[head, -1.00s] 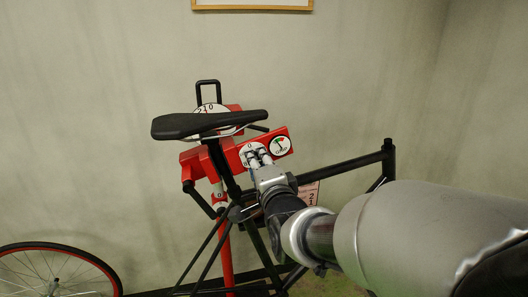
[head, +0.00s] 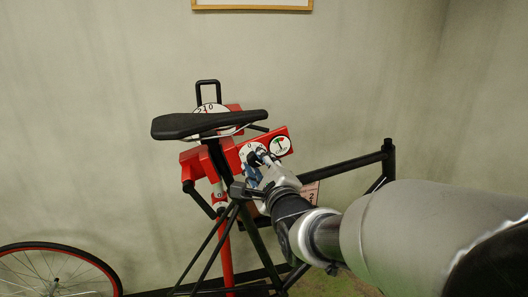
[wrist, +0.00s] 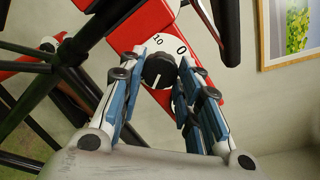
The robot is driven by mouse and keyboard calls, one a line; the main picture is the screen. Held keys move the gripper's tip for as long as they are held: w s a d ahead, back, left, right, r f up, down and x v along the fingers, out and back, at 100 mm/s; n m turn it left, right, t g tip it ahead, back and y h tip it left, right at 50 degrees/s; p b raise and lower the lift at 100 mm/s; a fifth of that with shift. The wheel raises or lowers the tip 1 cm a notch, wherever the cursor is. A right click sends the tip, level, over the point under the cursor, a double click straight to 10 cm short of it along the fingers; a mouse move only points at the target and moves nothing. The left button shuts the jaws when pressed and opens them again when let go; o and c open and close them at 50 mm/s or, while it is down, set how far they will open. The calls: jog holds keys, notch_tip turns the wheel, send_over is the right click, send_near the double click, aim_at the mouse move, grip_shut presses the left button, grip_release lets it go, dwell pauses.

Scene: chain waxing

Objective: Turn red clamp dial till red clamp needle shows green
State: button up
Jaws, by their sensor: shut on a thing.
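The red clamp (head: 197,163) sits on a red post behind the black saddle. On its arm, a round white gauge (head: 281,146) shows red and green marks; the needle is too small to read exactly. Left of the gauge is a white dial plate (head: 245,151), largely covered by my gripper (head: 259,157). In the wrist view the black clamp dial (wrist: 159,70) has a white line pointing down, with the numbers 10 and 0 beyond it. My gripper (wrist: 162,76) is shut on the dial, a blue-padded finger on each side.
The black bicycle frame (head: 345,163) and saddle (head: 208,124) surround the clamp closely. A wheel (head: 58,270) stands at the lower left. The wall behind is bare apart from a framed picture (head: 252,5).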

jog(key=shift+r+m, duration=0.2)
jog(key=shift+m, duration=0.1)
jog(key=o, duration=1)
jog(key=shift+f, duration=0.15)
jog(key=shift+o, duration=0.2)
jog(key=v, duration=0.7)
jog(key=shift+s, duration=0.2)
